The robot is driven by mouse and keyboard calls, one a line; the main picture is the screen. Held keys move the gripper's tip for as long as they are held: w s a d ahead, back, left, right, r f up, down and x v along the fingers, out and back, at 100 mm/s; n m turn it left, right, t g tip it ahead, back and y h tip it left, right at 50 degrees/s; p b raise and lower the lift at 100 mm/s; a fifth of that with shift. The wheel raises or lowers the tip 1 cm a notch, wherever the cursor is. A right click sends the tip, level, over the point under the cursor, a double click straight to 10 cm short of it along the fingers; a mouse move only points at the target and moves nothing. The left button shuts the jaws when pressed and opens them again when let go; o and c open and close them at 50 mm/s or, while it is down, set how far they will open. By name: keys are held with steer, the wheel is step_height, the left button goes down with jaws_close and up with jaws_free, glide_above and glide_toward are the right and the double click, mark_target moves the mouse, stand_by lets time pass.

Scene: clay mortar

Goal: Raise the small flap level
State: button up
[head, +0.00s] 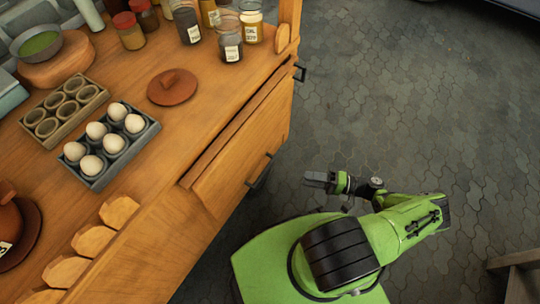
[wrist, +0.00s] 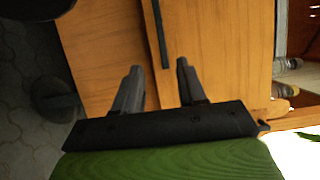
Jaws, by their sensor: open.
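The small flap (head: 232,170) is a wooden panel on the front side of the wooden counter, below its top edge. It slants outward and down, not level, with a dark slot along its upper side. A black bar handle (head: 259,168) sits on its outer face. My gripper (head: 307,180) is open and empty, out over the floor to the right of the flap and apart from it. Which panel is the flap there I cannot tell.
On the counter (head: 215,60) stand an egg tray (head: 76,180) with several eggs, a tray of empty cups (head: 80,86), a clay lid (head: 172,87) and several jars (head: 229,48). Another black handle (head: 300,73) juts from the counter's far end.

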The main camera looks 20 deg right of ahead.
mark_target(265, 172)
steer(key=x, duration=1.5)
steer(key=shift+w+a+r, duration=0.15)
steer(key=shift+a, duration=0.2)
jaws_close()
